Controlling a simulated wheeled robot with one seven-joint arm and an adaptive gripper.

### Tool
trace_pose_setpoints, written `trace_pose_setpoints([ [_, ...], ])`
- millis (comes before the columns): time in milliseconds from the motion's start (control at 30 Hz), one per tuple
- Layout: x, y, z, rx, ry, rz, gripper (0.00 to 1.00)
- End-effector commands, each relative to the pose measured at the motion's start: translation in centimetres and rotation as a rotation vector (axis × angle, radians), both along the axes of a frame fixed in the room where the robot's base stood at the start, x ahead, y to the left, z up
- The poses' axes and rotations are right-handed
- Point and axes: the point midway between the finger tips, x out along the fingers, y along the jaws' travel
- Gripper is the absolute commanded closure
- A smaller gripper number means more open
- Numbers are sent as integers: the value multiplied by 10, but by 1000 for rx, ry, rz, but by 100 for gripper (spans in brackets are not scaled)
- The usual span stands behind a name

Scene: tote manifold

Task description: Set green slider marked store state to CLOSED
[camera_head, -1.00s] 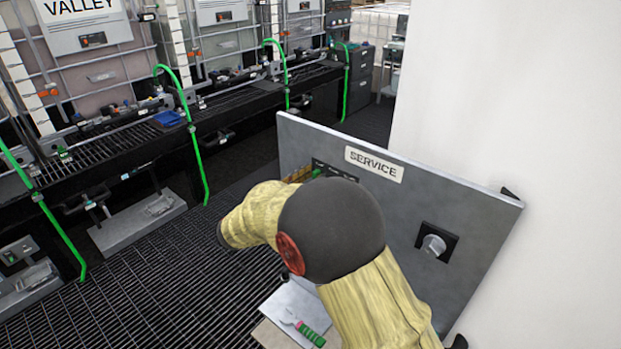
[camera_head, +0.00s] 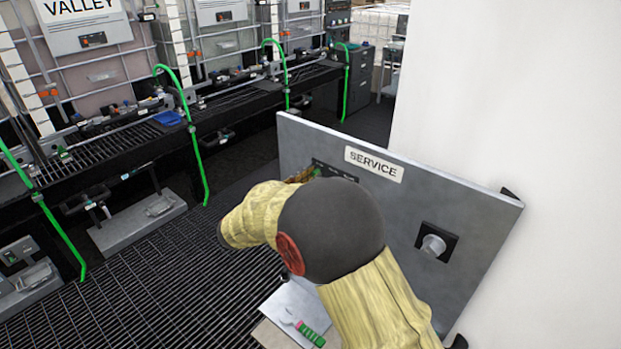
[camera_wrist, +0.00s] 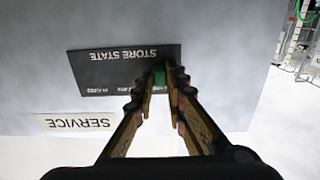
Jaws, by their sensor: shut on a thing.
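The green slider (camera_wrist: 159,75) sits on a dark plate marked STORE STATE (camera_wrist: 105,70), which appears upside down in the wrist view. The slider is at the right end of the plate in that view. My gripper (camera_wrist: 160,84) has its two fingers closed around the slider, one on each side. In the head view the plate (camera_head: 335,171) shows only in part on the grey SERVICE panel (camera_head: 450,205), behind my arm. The fingertips (camera_head: 303,175) are partly hidden by my arm there. The small print on the plate is too blurred to read fully.
A dial (camera_head: 433,245) is on the right of the panel. A white wall (camera_head: 500,90) stands behind it. A pale board with a green-handled tool (camera_head: 311,333) lies below. Racks of tanks with green hoses (camera_head: 205,175) line the left, over dark grating (camera_head: 150,290).

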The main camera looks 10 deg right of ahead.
Motion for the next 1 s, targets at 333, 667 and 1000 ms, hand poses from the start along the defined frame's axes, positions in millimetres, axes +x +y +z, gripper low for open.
trace_pose_setpoints([
  [333, -13, -10, -4, 1, -2, 0, 100],
  [667, -45, -33, -4, 1, -3, -1, 100],
  [1000, -75, -55, -3, 0, -4, -1, 100],
])
